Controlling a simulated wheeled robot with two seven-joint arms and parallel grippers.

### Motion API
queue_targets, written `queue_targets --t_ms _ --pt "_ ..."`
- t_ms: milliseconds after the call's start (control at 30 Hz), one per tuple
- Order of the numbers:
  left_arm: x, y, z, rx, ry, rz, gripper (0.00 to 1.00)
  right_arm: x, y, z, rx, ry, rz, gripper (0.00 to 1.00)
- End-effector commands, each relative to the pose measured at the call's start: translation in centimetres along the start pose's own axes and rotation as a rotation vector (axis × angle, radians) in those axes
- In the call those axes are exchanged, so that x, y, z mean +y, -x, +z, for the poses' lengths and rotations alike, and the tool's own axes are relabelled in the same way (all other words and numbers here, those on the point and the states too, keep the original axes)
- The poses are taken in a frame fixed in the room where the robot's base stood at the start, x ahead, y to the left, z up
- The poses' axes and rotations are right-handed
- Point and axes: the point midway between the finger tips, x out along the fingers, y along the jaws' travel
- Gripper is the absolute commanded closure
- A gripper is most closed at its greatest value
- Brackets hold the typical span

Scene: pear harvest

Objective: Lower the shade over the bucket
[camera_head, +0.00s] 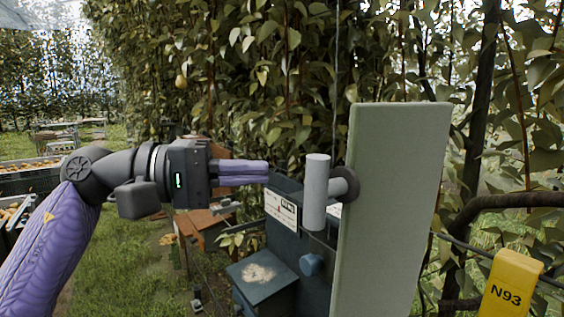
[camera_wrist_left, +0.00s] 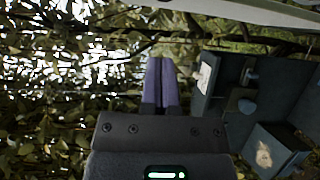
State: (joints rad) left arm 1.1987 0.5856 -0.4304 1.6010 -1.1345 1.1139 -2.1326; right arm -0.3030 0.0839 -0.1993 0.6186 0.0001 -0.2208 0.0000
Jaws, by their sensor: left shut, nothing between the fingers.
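The shade appears to be the tall grey-green panel (camera_head: 393,210), standing nearly upright right of centre in the head view. A light grey cylindrical handle (camera_head: 316,195) sticks out from its left side on a dark round mount. My left gripper (camera_head: 266,172) is shut and empty, pointing right, with its purple fingertips a short gap left of the handle. Its closed fingers also show in the left wrist view (camera_wrist_left: 161,62). No bucket can be made out. My right gripper is not in view.
A dark blue-green cabinet (camera_head: 285,245) with a label and a lower box stands below and behind the handle. A yellow N93 tag (camera_head: 510,285) hangs at lower right near a dark curved pipe (camera_head: 490,203). Pear foliage fills the back. Fruit crates (camera_head: 30,177) stand at left.

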Motion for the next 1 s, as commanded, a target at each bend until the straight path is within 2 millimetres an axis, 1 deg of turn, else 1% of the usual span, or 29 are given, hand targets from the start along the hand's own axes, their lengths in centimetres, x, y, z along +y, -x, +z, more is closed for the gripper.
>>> queue_targets --t_ms 33,100,133,200,300,400,533,800,1000 --pt "0.5 -1.1 0.0 -0.004 0.003 0.001 1.00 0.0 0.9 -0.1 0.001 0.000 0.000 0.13" --pt "0.5 -2.5 0.0 -0.004 0.003 0.002 1.00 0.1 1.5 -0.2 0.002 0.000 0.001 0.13" --pt "0.4 -2.9 0.3 -0.003 0.002 -0.001 1.00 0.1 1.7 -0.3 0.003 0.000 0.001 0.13" --pt "0.2 -3.0 1.6 -0.002 0.000 -0.001 1.00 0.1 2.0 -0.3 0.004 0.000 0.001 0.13" --pt "0.2 -3.3 2.9 0.000 0.002 0.000 1.00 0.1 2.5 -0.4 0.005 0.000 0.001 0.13" --pt "0.1 -3.5 3.6 0.001 0.003 0.001 1.00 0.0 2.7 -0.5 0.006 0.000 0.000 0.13" --pt "0.0 -3.5 3.9 0.000 0.004 0.002 1.00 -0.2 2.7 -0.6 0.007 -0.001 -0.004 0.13" --pt "0.0 -3.5 3.9 0.000 0.003 0.002 1.00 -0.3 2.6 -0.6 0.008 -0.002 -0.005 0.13" --pt "-0.1 -3.5 3.9 0.000 -0.030 -0.013 1.00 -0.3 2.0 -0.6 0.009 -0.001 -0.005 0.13"
